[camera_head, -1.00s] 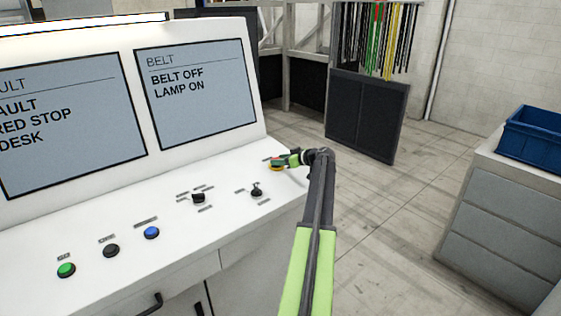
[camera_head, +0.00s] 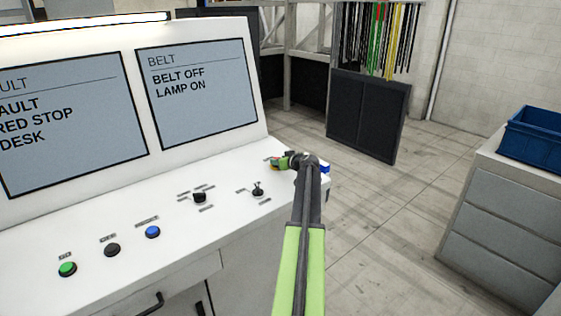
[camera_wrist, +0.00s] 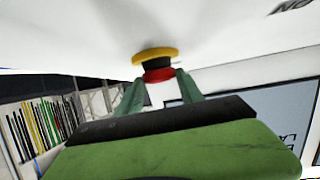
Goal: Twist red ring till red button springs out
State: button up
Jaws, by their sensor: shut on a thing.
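The red button (camera_wrist: 158,75) sits on a black collar above a yellow base (camera_wrist: 155,55) on the white desk, as the wrist view shows it upside down. My gripper (camera_wrist: 160,83) has its two green fingers on either side of the red part and is shut on it. In the head view my gripper (camera_head: 278,161) is at the far right end of the desk, and it mostly hides the button. I cannot tell a separate red ring from the button.
The desk (camera_head: 130,205) carries a black switch (camera_head: 199,197), a small lever (camera_head: 257,189) and green, black and blue buttons left of my arm. The right screen (camera_head: 197,90) reads "BELT OFF, LAMP ON". A blue crate (camera_head: 535,140) stands on a cabinet at right; floor between is clear.

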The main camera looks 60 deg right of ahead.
jog(key=shift+a+m+g+h, duration=0.2)
jog(key=shift+m+g+h, duration=0.2)
jog(key=shift+m+h, duration=0.15)
jog(key=o, duration=1.4)
jog(key=p+v, duration=0.6)
jog(key=v, duration=1.1)
jog(key=shift+s+a+p, duration=0.1)
jog(key=shift+a+p, duration=0.1)
jog(key=shift+p, duration=0.15)
jog(key=shift+r, duration=0.1)
